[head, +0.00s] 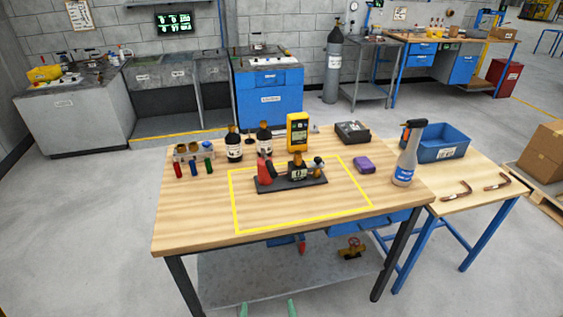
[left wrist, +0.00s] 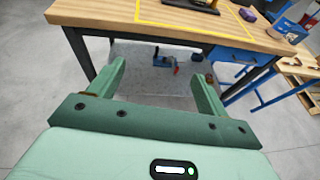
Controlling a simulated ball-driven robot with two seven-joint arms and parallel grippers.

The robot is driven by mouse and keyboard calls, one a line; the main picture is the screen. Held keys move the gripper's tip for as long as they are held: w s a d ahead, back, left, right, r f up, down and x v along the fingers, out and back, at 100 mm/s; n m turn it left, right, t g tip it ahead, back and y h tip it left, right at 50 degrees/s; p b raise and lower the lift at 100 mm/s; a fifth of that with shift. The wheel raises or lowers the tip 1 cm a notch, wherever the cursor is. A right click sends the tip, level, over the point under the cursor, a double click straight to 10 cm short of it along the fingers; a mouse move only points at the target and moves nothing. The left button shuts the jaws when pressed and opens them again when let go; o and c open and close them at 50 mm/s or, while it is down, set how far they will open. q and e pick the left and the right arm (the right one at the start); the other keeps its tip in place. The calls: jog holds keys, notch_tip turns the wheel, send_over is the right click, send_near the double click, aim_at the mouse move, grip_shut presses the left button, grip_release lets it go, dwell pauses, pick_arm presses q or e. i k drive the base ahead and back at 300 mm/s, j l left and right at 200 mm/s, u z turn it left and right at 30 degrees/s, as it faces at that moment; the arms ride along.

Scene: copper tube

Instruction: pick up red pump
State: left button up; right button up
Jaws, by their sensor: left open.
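A red upright part (head: 265,172), which looks like the red pump, stands at the left end of a black base plate (head: 290,185) on the wooden workbench. A black and brass unit (head: 297,170) stands beside it on the plate. In the left wrist view only part of the black base plate (left wrist: 192,5) shows at the top edge. My left gripper's green fingertips (head: 269,309) show at the bottom of the head view, low in front of the bench. In the left wrist view the left gripper (left wrist: 160,75) is open and empty, its fingers wide apart. My right gripper is not in view.
A yellow outline (head: 250,230) surrounds the plate. The bench's front is clear. A blue and red item (left wrist: 164,61) lies on the lower shelf.

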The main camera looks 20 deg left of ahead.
aim_at(301, 176)
jog(key=i+j, duration=0.9)
jog(key=i, duration=0.25)
